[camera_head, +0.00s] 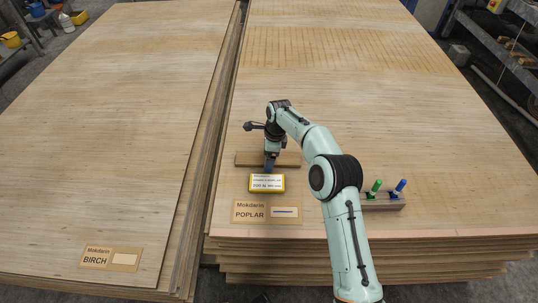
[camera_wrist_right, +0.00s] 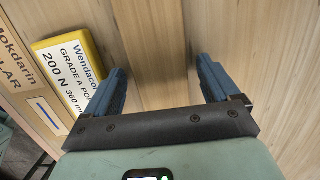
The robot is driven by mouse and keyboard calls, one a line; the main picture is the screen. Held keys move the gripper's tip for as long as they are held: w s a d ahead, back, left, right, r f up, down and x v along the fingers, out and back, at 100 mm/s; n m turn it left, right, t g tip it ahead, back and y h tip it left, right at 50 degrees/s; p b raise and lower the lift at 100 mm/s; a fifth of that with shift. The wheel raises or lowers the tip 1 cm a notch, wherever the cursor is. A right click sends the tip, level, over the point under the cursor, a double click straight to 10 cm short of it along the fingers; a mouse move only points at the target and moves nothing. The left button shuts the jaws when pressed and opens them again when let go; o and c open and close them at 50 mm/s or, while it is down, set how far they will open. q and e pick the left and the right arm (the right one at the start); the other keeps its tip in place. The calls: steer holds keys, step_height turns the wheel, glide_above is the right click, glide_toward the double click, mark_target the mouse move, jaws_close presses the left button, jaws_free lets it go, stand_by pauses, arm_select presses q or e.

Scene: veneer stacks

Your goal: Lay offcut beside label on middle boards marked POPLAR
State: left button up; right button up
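The offcut (camera_head: 245,158), a brown wood strip, lies crosswise on the board stack marked POPLAR (camera_head: 440,150), behind a yellow-edged white block with print (camera_head: 266,183). The tan POPLAR label (camera_head: 252,215) lies at the front edge. My right gripper (camera_head: 270,168) points down at the offcut, above the yellow block. In the right wrist view, its blue fingers (camera_wrist_right: 162,72) stand apart with the strip (camera_wrist_right: 148,30) between them; contact is unclear. The yellow block (camera_wrist_right: 66,65) and part of the POPLAR label (camera_wrist_right: 22,75) lie to its left. My left gripper is out of view.
A wooden holder (camera_head: 384,205) with a green and a blue marker stands right of my right arm. The BIRCH stack (camera_head: 110,130) is on the left, across a narrow gap. The POPLAR stack is bare left of the label and farther back.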

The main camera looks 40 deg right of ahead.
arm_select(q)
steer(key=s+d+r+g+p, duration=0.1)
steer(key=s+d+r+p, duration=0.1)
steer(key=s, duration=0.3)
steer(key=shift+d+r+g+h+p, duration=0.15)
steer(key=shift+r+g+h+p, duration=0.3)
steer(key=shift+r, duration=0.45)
arm_select(e)
step_height(320, 180, up, 12)
steer(key=s+d, duration=0.1)
steer(key=shift+d+r, duration=0.15)
steer(key=shift+d, duration=0.05)
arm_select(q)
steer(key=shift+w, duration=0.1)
